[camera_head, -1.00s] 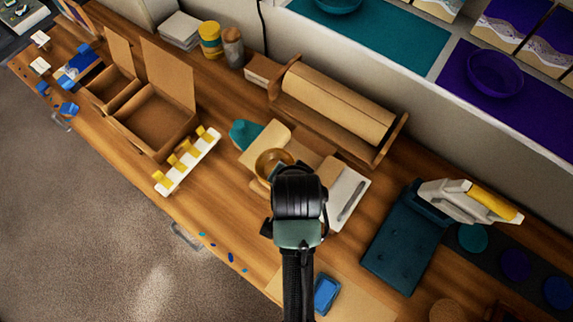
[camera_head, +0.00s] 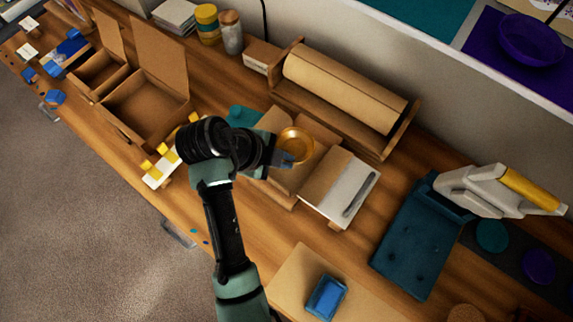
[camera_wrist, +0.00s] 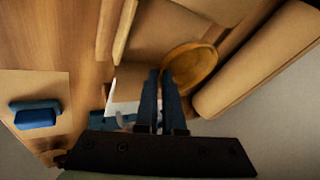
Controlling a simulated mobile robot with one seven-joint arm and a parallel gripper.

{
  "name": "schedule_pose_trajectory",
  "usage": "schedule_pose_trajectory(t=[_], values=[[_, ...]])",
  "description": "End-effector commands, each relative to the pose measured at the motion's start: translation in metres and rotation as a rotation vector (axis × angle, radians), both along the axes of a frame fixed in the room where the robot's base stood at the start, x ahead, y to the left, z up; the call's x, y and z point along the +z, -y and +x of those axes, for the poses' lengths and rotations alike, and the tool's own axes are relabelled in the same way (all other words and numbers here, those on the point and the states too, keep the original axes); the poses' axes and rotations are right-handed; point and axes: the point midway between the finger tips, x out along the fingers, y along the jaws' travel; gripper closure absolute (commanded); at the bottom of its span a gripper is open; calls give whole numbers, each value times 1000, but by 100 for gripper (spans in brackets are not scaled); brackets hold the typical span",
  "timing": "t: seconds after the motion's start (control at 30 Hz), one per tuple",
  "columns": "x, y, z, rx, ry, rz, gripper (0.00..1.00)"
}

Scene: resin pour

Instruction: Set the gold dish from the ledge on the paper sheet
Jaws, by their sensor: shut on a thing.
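The gold dish (camera_head: 296,147) is a shallow round bowl, held in the air over tan cardboard pieces in the middle of the bench. My gripper (camera_head: 286,160) is shut on its near-left rim. In the wrist view the dish (camera_wrist: 190,68) lies beside the tips of my closed fingers (camera_wrist: 163,76). That sheet (camera_wrist: 50,85) also shows at the left of the wrist view. The dish is well away from it.
A paper roll in a wooden holder (camera_head: 340,90) stands behind the dish. Open cardboard boxes (camera_head: 145,95) stand left. A purple dish (camera_head: 530,38) is on the ledge.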

Motion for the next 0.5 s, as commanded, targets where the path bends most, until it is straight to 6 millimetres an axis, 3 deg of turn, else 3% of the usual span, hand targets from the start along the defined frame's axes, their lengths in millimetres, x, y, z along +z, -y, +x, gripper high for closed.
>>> schedule_pose_trajectory(t=[0.37, 0.5], values=[[-46, 0, 0, 3, -2, 0, 100], [-53, 0, 0, 2, 1, 1, 100]])
